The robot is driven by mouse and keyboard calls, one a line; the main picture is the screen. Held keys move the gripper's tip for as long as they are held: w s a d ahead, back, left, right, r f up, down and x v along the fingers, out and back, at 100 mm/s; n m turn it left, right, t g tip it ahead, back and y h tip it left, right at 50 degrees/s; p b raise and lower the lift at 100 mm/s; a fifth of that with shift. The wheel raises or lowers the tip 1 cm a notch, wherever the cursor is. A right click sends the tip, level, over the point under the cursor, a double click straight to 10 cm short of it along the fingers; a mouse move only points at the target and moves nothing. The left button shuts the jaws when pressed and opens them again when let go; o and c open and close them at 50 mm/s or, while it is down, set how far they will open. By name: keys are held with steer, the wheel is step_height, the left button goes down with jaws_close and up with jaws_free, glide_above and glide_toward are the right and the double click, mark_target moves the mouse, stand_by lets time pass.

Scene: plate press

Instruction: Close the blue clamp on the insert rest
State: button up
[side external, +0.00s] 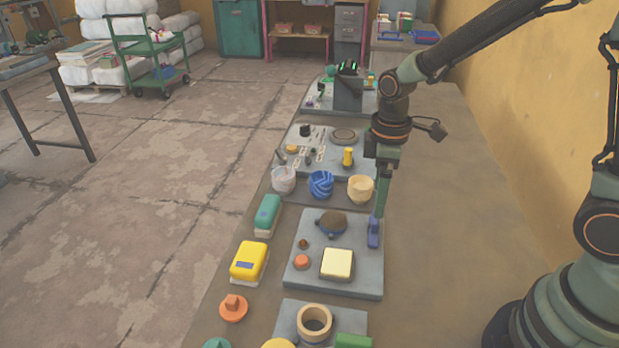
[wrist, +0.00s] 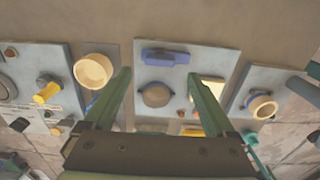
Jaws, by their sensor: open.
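The blue clamp (side external: 373,232) stands at the back right edge of a grey plate (side external: 368,282). It shows as a blue bar in the wrist view (wrist: 165,57), near the plate's top edge. A brown rounded piece (side external: 331,221) with blue at its base sits beside it; it also shows in the wrist view (wrist: 155,96). I cannot tell which part is the insert rest. My gripper (side external: 380,212) is above and close to the clamp; contact cannot be told. In the wrist view its fingers (wrist: 158,74) are spread, with nothing held between them.
A cream square block (side external: 337,264) and an orange knob (side external: 301,262) are on the same plate. Several bowls (side external: 321,184) stand behind it. A yellow block (side external: 249,261) and a teal block (side external: 267,213) lie left. The table to the right is bare.

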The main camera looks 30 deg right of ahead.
mark_target(374, 229)
step_height(374, 229, down, 6)
steer(key=shift+r, duration=0.1)
stand_by(0.4)
steer(key=c, duration=1.4)
